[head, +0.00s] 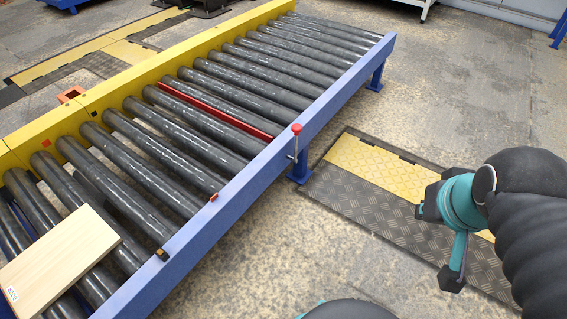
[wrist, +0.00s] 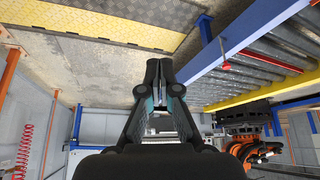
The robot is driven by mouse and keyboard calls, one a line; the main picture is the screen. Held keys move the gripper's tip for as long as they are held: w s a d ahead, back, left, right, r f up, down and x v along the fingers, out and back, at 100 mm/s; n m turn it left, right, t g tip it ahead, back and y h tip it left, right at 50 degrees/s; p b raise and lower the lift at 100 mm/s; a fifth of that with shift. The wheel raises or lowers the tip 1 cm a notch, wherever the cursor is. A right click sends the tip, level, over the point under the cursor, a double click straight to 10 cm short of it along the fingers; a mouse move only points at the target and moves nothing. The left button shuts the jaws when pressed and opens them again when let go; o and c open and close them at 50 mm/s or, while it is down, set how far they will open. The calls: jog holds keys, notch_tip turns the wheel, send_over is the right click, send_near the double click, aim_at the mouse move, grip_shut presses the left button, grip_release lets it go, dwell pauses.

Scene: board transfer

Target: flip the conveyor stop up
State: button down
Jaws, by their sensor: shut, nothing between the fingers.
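The conveyor stop is a long red bar (head: 215,110) lying across the conveyor between two dark rollers, about level with their tops. A handle with a red knob (head: 296,129) stands upright on the outer side of the blue near rail, in line with the bar. The knob also shows in the wrist view (wrist: 225,66), to the right of my fingers. My gripper (head: 452,280) is off to the right of the conveyor, over the floor plates and well apart from the handle. Its fingers are together and empty in the wrist view (wrist: 160,66).
A pale wooden board (head: 60,262) lies on the rollers at the near left end. The blue rail (head: 250,182) runs along the near side and a yellow rail (head: 150,72) along the far side. Open floor lies between my gripper and the conveyor.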

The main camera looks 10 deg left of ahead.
jog(key=w+a+f+m+g+y+b, duration=0.1)
jog(key=w+a+f+m+g+y, duration=0.3)
jog(key=w+a, duration=0.6)
jog(key=w+a+f+m+g+y+b, duration=0.1)
jog(key=w+a+f+m+g+y, duration=0.25)
jog(key=w+a+f+y, duration=0.6)
jog(key=w+a+f+m+y, duration=0.1)
jog(key=w+f+m, duration=0.1)
jog(key=w+f, duration=0.4)
jog(key=w+a+f+m+y, duration=0.1)
jog(key=w+a+f+m, duration=0.15)
jog(key=w, duration=0.55)
jog(key=w+f+m+t+y, duration=0.1)
jog(key=f+m+t, duration=0.2)
jog(key=f, duration=0.6)
jog(key=w+d+f+m+t+y, duration=0.1)
jog(key=w+f+m+t, duration=0.1)
jog(key=f, duration=0.7)
jog(key=w+d+f+m+t+y+b, duration=0.1)
jog(key=f+m+t, duration=0.3)
jog(key=f, duration=0.6)
jog(key=shift+w+d+m+t+y, duration=0.2)
jog(key=shift+w+m+t+y, duration=0.15)
jog(key=shift+w+m, duration=0.4)
jog(key=shift+a+r, duration=0.1)
jog(key=shift+a, duration=0.05)
